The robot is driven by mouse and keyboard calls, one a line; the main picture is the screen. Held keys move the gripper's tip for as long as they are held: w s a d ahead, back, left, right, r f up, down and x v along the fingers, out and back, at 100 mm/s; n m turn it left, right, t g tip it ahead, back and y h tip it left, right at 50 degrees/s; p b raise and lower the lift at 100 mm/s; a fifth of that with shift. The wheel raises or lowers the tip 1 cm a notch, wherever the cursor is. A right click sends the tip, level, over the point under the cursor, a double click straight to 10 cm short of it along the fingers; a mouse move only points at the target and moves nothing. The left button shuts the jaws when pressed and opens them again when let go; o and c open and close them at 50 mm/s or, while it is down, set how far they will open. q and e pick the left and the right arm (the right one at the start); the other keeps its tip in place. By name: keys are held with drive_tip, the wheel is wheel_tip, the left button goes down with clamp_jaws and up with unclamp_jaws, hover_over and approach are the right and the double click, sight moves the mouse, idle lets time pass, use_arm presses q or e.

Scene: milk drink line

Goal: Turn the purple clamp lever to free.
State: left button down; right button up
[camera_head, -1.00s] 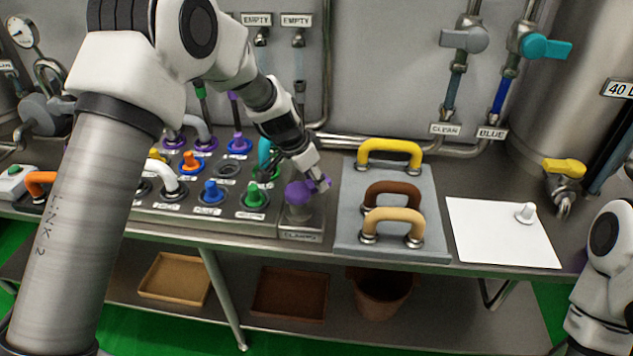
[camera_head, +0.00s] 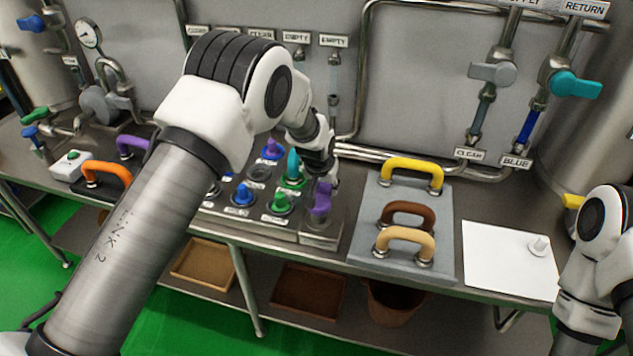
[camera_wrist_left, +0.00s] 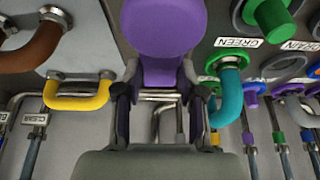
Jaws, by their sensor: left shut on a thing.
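The purple clamp lever (camera_head: 321,203) stands on a small metal block at the right end of the valve panel, its handle pointing up. My left gripper (camera_head: 325,181) reaches down to it from above and is shut on the handle. In the left wrist view the purple lever (camera_wrist_left: 163,30) fills the top middle, and its handle sits between the two dark fingers of my left gripper (camera_wrist_left: 160,105). The label on the block is hard to read. Part of my right arm shows at the right edge, but its gripper is out of view.
Right of the lever is a grey plate (camera_head: 370,215) with yellow, brown and tan handles. A teal lever (camera_head: 293,164) and a green knob (camera_head: 280,202) stand close on the left. A white sheet (camera_head: 495,258) lies farther right. Pipes run behind.

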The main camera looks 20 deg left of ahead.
sight(319, 200)
use_arm(q)
drive_tip(key=shift+s+a+f+n, duration=0.1)
drive_tip(key=shift+s+f+n, duration=0.05)
drive_tip(key=shift+f+n, duration=0.2)
use_arm(e)
drive_tip(key=shift+w+a+r, duration=0.1)
drive_tip(key=shift+w+r, duration=0.05)
drive_tip(key=shift+w, duration=0.05)
use_arm(q)
drive_tip(key=c, duration=1)
unclamp_jaws()
drive_tip(key=shift+c, duration=0.2)
drive_tip(key=o, duration=0.4)
drive_tip(key=shift+c, duration=0.2)
drive_tip(key=shift+w+a, duration=0.1)
drive_tip(key=shift+w, duration=0.15)
drive_tip(key=v, duration=1.2)
use_arm(e)
drive_tip(key=shift+w, duration=0.1)
use_arm(q)
drive_tip(key=shift+w+r, duration=0.1)
